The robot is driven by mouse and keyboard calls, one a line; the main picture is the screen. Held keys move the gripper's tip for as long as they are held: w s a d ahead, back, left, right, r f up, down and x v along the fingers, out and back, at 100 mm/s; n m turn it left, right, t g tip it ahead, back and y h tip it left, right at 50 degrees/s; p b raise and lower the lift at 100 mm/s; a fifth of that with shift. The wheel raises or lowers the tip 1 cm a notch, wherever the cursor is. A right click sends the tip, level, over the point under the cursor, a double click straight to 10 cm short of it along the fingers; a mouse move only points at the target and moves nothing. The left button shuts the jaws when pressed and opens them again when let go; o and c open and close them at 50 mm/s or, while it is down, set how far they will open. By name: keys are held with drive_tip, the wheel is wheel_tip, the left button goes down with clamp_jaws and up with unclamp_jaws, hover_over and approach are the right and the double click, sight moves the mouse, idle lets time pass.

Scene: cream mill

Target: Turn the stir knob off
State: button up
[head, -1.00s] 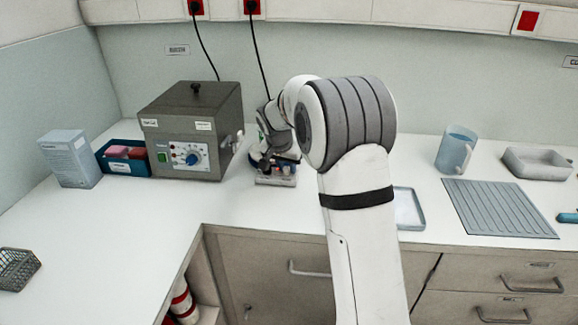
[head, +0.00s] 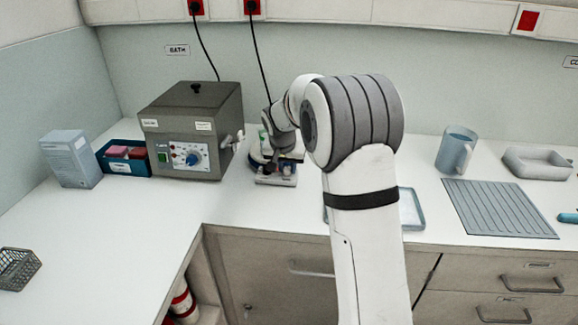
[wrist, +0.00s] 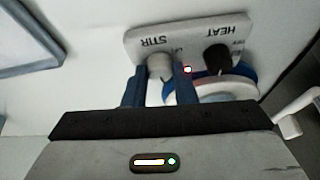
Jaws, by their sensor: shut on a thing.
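The grey stir knob (wrist: 159,66) sits on the pale front panel of the stirrer (wrist: 190,32), under the upside-down word STIR in the wrist view. My gripper (wrist: 158,80) has its two blue fingers on either side of this knob and is shut on it. The black heat knob (wrist: 217,58) is beside it under the word HEAT. A small red light (wrist: 187,69) glows between the knobs. The knob's pointer and its markings are largely hidden. In the head view the stirrer (head: 277,180) stands on the counter, partly covered by my wrist.
A grey water bath (head: 190,125) with a dial stands left of the stirrer. A blue box (head: 123,160) and a white carton (head: 70,158) are further left. The front left counter is mostly clear.

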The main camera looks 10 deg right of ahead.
drive_tip(key=n+y, duration=0.1)
drive_tip(key=n, duration=0.1)
drive_tip(key=n+y, duration=0.1)
drive_tip(key=n, duration=0.2)
drive_tip(key=shift+s+d+f, duration=0.15)
drive_tip(key=shift+d+f, duration=0.05)
drive_tip(key=n+b, duration=0.1)
drive_tip(key=n, duration=0.1)
drive_tip(key=n+y+b, duration=0.1)
drive_tip(key=n, duration=0.1)
drive_tip(key=shift+f+y, duration=0.15)
drive_tip(key=shift+y, duration=0.15)
drive_tip(key=n+b, duration=0.1)
drive_tip(key=n, duration=0.1)
drive_tip(key=shift+d+n+g+y+b, duration=0.1)
drive_tip(key=shift+n+g+y+b, duration=0.2)
drive_tip(key=shift+n+y+b, duration=0.1)
drive_tip(key=n+g, duration=0.1)
drive_tip(key=n, duration=0.1)
drive_tip(key=n+y+b, duration=0.1)
drive_tip(key=n, duration=0.2)
drive_tip(key=shift+w+d+g, duration=0.1)
drive_tip(key=shift+w+g, duration=0.1)
drive_tip(key=shift+g, duration=0.2)
drive_tip(key=n, duration=0.2)
drive_tip(key=n+g+p, duration=0.1)
drive_tip(key=n, duration=0.2)
drive_tip(key=shift+r+g+y, duration=0.2)
drive_tip(key=shift+g+y, duration=0.1)
drive_tip(key=shift+y, duration=0.1)
